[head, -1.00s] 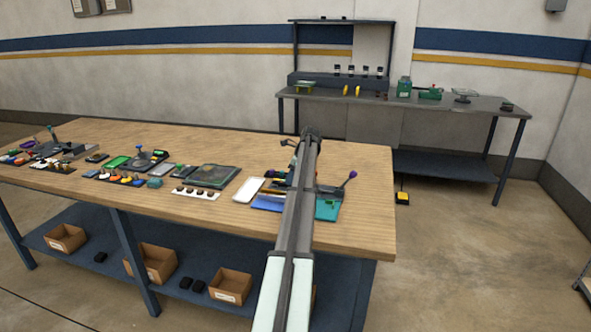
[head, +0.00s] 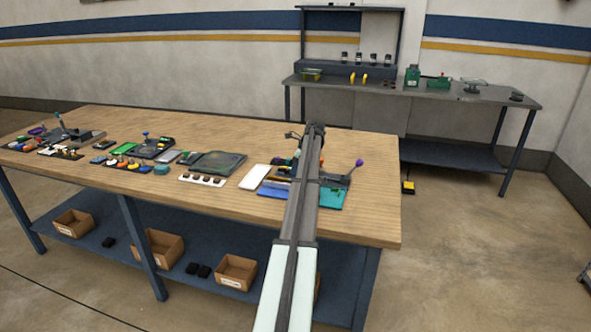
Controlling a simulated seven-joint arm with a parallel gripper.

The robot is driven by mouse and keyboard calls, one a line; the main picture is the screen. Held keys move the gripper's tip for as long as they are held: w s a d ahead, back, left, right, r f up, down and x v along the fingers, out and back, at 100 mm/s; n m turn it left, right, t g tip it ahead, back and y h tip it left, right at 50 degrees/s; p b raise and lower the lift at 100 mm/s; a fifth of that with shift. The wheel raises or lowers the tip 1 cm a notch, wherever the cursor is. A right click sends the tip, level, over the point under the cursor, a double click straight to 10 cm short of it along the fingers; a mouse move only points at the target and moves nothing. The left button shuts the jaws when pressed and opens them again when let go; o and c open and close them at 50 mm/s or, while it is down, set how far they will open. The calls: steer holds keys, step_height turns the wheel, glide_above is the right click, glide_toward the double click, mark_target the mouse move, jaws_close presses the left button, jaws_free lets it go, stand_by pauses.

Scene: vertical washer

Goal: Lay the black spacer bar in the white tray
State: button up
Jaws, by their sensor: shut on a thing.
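A plain white rectangular piece (head: 255,177), which looks like the white tray, lies on the wooden table left of my arm. No black spacer bar can be made out on it. My arm reaches up and away from the bottom of the head view, across the table's right part. My gripper and whatever it holds are hidden behind the arm. I cannot pick out the spacer bar among the small dark items.
A blue mat (head: 273,192) and a teal mat (head: 329,197) lie partly behind my arm, near a purple-knobbed lever (head: 359,163). A dark green tray (head: 213,162) and a white knob strip (head: 202,180) lie left. Bare wood (head: 372,200) shows at the table's right end.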

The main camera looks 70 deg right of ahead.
jaws_close()
steer(key=shift+r, duration=0.25)
steer(key=shift+r, duration=2.3)
